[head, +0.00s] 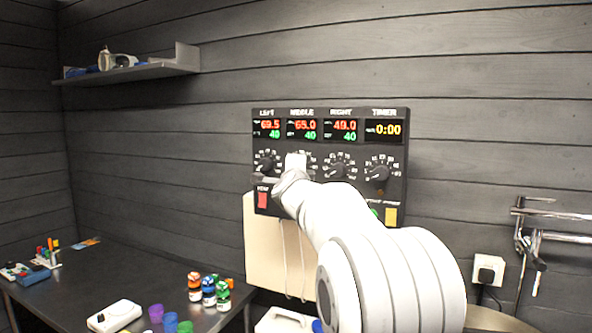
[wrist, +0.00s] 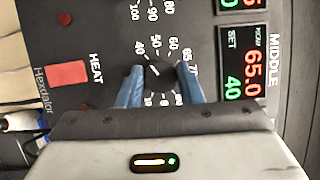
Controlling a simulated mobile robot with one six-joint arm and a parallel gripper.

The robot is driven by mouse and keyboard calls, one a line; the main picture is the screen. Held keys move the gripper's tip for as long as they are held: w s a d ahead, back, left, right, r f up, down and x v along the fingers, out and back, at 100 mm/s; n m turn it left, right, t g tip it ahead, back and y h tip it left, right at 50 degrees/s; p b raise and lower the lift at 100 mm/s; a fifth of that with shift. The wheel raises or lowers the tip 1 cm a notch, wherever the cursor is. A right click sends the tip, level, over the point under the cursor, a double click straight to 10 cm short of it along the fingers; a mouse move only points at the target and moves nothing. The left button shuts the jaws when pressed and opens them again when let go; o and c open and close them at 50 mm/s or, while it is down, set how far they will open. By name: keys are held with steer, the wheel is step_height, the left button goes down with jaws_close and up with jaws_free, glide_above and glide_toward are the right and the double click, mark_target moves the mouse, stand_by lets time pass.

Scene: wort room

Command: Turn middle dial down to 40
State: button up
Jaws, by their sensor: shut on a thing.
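The black control panel (head: 330,125) hangs on the far wall with dials marked LEFT, MIDDLE, RIGHT and TIMER. My gripper (head: 296,163) is at the middle dial and hides most of it in the head view. In the wrist view my gripper (wrist: 161,75) has its blue fingers shut on the sides of the middle dial (wrist: 158,76). The dial's white mark points towards the 40 on its scale. The middle display (wrist: 242,75) reads 65.0 in red under NOW and 40 in green under SET.
The left dial (head: 264,160) and right dial (head: 337,165) flank the middle one; both displays show green 40. A red HEAT switch (wrist: 68,73) is nearby. A dark table (head: 75,290) with small capped bottles (head: 209,292) stands at left. A white socket (head: 488,270) is at right.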

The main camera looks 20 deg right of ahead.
steer(key=shift+r, duration=0.1)
steer(key=o, duration=1)
steer(key=b+v, duration=0.2)
steer(key=v, duration=0.6)
steer(key=shift+w, duration=0.1)
